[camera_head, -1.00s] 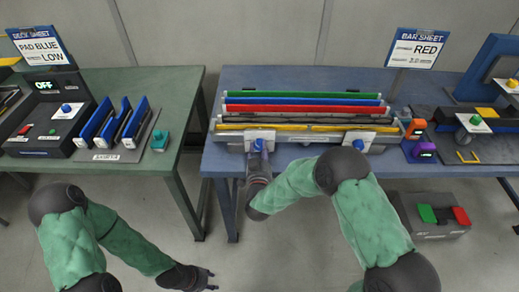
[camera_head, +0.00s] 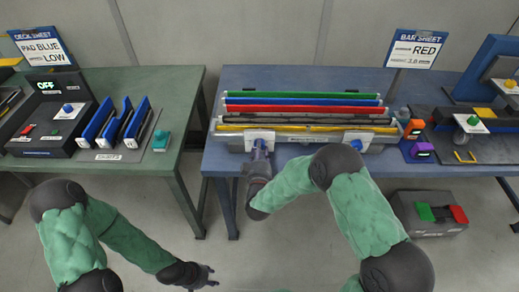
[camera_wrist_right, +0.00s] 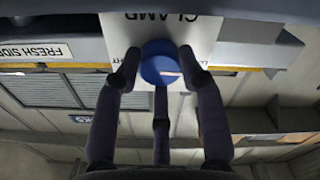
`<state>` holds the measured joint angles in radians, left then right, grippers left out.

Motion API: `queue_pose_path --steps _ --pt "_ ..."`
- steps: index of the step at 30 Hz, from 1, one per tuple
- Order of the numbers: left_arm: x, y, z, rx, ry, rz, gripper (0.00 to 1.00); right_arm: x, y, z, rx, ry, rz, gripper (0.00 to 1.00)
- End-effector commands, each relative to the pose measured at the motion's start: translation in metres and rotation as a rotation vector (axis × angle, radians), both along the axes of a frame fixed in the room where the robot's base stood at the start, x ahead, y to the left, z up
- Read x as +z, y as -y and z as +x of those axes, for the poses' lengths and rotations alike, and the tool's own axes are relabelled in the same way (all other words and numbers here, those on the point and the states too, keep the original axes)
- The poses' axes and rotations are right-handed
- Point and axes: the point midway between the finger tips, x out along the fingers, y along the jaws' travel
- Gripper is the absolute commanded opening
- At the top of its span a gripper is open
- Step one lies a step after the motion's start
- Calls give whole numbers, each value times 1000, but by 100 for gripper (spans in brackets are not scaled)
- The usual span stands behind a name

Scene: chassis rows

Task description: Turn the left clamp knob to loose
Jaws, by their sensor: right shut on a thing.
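The left clamp knob is blue and round and sits on a white clamp plate (camera_head: 258,135) at the front left of the bar rack. In the right wrist view the blue knob (camera_wrist_right: 160,65) is between the fingers of my right gripper (camera_wrist_right: 158,72), which is shut on it. In the head view the same gripper (camera_head: 261,148) largely covers the knob. The plate (camera_wrist_right: 200,30) reads "CLAMP" upside down in the wrist view; the loose mark cannot be read. My left gripper (camera_head: 208,275) is open and empty, low over the floor.
The right clamp knob (camera_head: 357,144) is blue too, on its own plate. Green, blue, red, black and yellow bars lie behind the clamps. A sign (camera_head: 415,48) reads RED. A green table (camera_head: 178,150) stands to the left, with a floor gap between the tables.

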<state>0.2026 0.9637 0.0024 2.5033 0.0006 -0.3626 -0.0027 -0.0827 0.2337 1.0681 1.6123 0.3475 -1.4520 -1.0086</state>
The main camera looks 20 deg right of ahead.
Motion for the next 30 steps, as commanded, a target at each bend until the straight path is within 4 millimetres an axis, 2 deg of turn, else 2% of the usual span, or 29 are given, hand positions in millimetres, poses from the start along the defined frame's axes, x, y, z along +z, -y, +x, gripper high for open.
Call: queue_pose_path --steps 19,20,22,30 --pt "1 0 0 0 0 0 40 0 0 1 1 -14 -50 7" --pt "1 0 0 0 0 0 40 0 0 1 1 -14 -50 43" --pt "1 0 0 0 0 0 40 0 0 0 1 -14 -50 63" --pt "1 0 0 0 0 0 40 0 0 0 0 -14 -50 64"
